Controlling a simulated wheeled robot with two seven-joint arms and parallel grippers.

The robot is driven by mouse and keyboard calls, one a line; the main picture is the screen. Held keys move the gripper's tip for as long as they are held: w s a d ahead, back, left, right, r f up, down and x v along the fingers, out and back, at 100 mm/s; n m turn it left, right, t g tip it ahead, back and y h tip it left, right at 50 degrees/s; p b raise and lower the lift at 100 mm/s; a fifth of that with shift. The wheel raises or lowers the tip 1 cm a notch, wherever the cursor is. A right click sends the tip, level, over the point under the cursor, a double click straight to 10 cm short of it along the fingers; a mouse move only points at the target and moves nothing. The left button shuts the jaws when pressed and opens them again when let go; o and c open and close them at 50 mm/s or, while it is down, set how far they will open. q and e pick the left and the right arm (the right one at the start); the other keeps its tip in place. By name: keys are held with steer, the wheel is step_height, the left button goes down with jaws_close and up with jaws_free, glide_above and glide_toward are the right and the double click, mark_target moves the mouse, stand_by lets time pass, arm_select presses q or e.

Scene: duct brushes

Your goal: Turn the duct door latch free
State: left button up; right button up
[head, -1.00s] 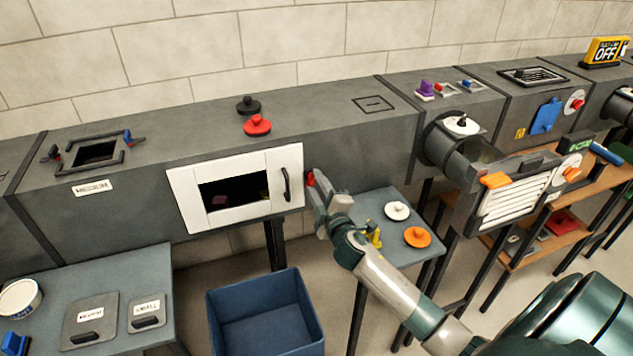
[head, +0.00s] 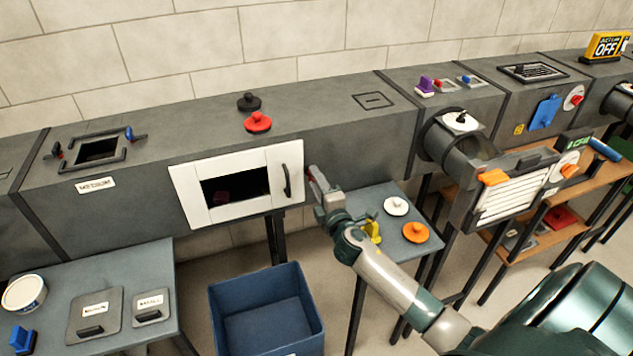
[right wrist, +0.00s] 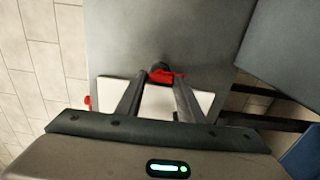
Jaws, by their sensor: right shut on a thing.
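The white duct door (head: 188,196) sits shut on the front of the grey duct, with a dark window and a black handle (head: 287,181) on its right side. My right gripper (head: 316,182) is just right of the door's right edge. In the right wrist view the red latch (right wrist: 166,76), with a dark round knob behind it, lies between the two fingertips, and the right gripper (right wrist: 160,84) is shut on it. In the head view the fingers mostly hide the latch. My left gripper is not in view.
A blue bin (head: 265,312) stands on the floor below the door. A small table (head: 372,200) with white, orange and yellow items stands right of it, behind my right arm. Red (head: 257,122) and black (head: 248,102) knobbed pieces sit on the duct top.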

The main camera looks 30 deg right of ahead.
steer(key=o, duration=1.1)
steer(key=shift+c, duration=0.2)
steer(key=shift+s, duration=0.15)
arm_select(q)
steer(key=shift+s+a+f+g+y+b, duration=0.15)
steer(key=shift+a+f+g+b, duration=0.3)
steer(key=shift+b, duration=0.2)
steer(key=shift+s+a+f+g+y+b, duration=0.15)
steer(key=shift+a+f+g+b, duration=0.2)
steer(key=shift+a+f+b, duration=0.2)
arm_select(e)
steer(key=v, duration=1.7)
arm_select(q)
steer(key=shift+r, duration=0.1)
arm_select(e)
steer(key=shift+f, duration=0.1)
